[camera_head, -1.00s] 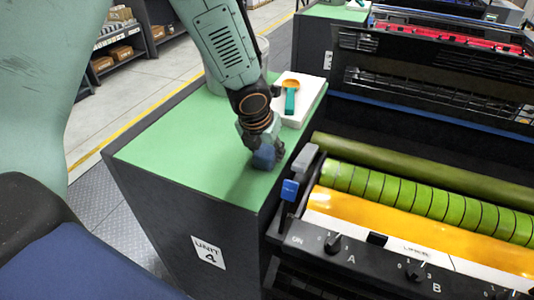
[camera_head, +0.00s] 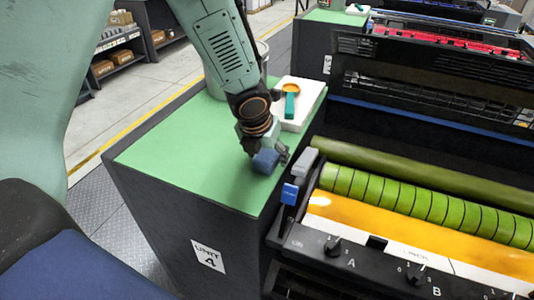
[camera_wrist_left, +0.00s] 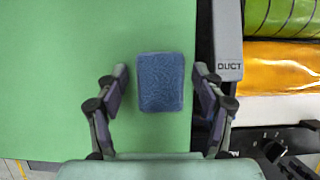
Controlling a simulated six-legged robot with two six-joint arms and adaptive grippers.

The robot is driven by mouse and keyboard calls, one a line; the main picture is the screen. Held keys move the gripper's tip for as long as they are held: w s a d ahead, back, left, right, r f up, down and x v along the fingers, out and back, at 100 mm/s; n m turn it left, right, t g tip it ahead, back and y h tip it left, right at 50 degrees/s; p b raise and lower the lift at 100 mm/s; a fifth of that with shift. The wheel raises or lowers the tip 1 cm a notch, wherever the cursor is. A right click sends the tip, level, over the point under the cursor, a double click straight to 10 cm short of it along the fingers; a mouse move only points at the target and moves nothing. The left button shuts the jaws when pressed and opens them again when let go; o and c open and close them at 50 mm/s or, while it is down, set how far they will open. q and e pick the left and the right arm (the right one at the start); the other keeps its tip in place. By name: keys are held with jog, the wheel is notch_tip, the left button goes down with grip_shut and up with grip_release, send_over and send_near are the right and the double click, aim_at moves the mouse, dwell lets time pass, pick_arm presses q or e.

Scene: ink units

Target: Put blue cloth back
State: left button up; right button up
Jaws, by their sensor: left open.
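The blue cloth (camera_wrist_left: 161,82) is a small folded block lying on the green top (camera_head: 170,155) of the unit, close to its right edge. It also shows in the head view (camera_head: 266,161), partly covered by my gripper. My left gripper (camera_head: 268,152) is over the cloth. In the left wrist view the fingers of my left gripper (camera_wrist_left: 162,90) are open, one on each side of the cloth, with a gap on both sides. My right gripper is not in view.
A bucket (camera_head: 215,85) is partly hidden by my arm. The machine with green and yellow rollers (camera_head: 430,205) is on the right. The green top's left part is clear.

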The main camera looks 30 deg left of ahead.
pick_arm(q)
jog(key=p+v, duration=0.5)
jog(key=v, duration=0.7)
jog(key=shift+p, duration=0.4)
